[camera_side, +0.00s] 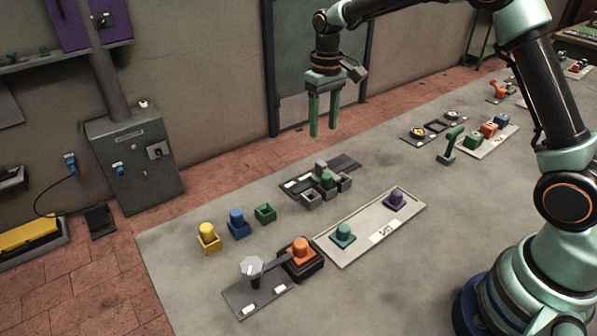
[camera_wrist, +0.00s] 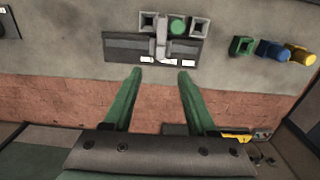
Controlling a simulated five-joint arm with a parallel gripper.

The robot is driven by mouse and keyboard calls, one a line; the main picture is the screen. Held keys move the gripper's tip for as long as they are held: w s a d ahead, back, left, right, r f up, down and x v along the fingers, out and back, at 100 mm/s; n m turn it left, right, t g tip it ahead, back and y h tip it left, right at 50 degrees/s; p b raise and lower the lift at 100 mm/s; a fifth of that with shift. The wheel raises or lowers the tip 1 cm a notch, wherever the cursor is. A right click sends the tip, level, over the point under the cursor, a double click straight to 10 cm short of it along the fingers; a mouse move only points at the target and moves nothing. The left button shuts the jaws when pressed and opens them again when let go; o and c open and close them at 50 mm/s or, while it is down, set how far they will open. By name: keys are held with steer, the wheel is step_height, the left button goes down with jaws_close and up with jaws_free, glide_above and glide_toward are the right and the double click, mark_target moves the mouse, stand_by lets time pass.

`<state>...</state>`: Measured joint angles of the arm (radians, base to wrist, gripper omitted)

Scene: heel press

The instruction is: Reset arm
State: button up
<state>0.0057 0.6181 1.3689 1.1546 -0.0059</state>
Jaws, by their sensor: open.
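My gripper (camera_side: 323,116) is raised above the far side of the table, its two green fingers pointing down. The fingers are apart with nothing between them; it also shows in the wrist view (camera_wrist: 160,75). My arm reaches in from the right. Below the gripper, a dark panel (camera_side: 340,160) lies on the table (camera_side: 420,240) with a grey lever and small open grey boxes near a green peg (camera_side: 327,181). The same panel shows ahead of the fingertips in the wrist view (camera_wrist: 122,44). The gripper touches nothing.
Front left are a yellow (camera_side: 207,232), a blue (camera_side: 237,217) and a green block (camera_side: 265,212). An orange knob (camera_side: 300,247) sits beside a lever plate (camera_side: 252,298). A pale board (camera_side: 365,228) holds teal and purple knobs. A green lever (camera_side: 452,140) stands right. The air around the gripper is clear.

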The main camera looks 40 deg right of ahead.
steer(key=s+r+t, duration=0.3)
steer(key=s+r, duration=0.7)
steer(key=s+t, duration=0.2)
steer(key=s, duration=0.9)
steer(key=shift+a+r+t, duration=0.15)
steer(key=shift+t, duration=0.15)
